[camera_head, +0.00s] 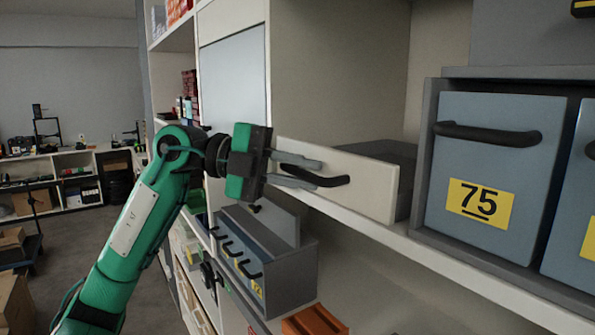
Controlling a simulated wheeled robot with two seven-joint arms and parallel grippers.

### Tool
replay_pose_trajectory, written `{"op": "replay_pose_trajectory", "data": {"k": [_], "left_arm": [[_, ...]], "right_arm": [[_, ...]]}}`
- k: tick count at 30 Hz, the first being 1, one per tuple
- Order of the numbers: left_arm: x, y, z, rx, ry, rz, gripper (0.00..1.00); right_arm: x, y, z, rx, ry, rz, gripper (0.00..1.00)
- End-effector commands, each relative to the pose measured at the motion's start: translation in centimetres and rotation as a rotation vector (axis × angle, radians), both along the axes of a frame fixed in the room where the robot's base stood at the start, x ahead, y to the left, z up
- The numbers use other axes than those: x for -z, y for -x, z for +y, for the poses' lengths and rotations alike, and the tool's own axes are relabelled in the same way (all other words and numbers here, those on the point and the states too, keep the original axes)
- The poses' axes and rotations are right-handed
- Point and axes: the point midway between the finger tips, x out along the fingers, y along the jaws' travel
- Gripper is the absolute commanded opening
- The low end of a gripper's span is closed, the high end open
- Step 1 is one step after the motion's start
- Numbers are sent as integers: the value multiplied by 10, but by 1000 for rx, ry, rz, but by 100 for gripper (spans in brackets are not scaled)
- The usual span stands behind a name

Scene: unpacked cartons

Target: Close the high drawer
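A drawer with a pale front (365,188) stands partly pulled out of the shelf unit, and its dark inside shows behind the front. Its curved black handle (333,182) is on the front's face. My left gripper (317,178) is at this handle, with its two grey fingers spread apart. One finger shows above the handle and one below it; I cannot tell whether either touches it. My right gripper is not in view.
A grey-blue drawer with a yellow 75 label (480,202) sits in a grey case at right. Below the pale front are a grey box with black handles (287,272) and an orange crate (314,322). Open floor (65,245) lies at left.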

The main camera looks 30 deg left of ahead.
Motion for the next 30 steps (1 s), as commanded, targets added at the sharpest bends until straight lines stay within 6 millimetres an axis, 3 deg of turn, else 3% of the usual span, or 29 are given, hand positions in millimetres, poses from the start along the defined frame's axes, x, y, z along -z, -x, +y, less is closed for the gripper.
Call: {"op": "replay_pose_trajectory", "data": {"k": [14, 30], "left_arm": [[0, 2, 8, -4, 2, -1, 22], [-15, 43, 108, -5, 3, -3, 22]], "right_arm": [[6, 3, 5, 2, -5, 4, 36], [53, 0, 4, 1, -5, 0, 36]]}}
